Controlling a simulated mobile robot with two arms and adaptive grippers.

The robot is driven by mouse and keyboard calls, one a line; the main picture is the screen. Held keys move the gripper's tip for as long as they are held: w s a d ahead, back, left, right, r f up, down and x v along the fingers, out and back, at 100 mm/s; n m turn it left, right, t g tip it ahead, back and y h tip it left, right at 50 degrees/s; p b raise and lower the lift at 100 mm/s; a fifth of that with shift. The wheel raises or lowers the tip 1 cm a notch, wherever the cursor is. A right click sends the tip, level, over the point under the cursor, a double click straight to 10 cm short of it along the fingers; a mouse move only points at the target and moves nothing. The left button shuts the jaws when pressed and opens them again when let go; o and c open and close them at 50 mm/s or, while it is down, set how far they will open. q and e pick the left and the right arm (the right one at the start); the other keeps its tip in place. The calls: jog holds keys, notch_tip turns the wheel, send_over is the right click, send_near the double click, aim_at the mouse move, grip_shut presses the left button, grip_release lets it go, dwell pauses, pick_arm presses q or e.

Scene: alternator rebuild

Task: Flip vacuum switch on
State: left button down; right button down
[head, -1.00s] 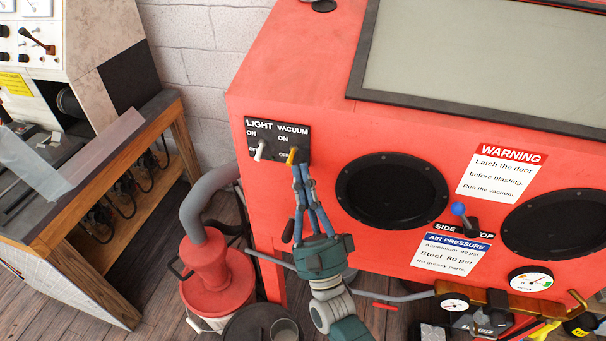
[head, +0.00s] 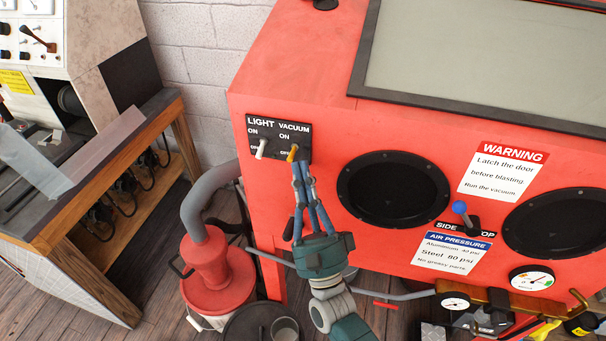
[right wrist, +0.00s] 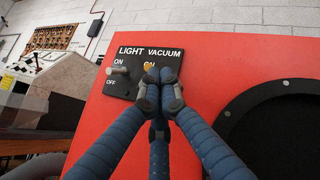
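The vacuum switch (head: 292,153) is a small yellow-tipped lever under the VACUUM label on a black panel (head: 275,125), at the upper left of the red cabinet's front. My right gripper (head: 302,167) has its fingers drawn together just below and right of the lever. In the right wrist view, the yellow tip (right wrist: 148,66) shows behind the fingertips (right wrist: 160,78), which hide most of the lever. I cannot tell whether they touch it or which way the lever is set. My left gripper is not in view.
The light switch (head: 262,148), with a pale lever, sits close to the left. A black round glove port (head: 392,190) lies to the right. A red vacuum canister (head: 212,265) with a grey hose stands below left. A wooden workbench (head: 100,175) stands at far left.

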jog(key=shift+s+r+b, duration=0.2)
jog(key=shift+r+b, duration=0.15)
jog(key=shift+r, duration=0.2)
dwell(0.9)
jog(key=shift+a, duration=0.1)
dwell(0.7)
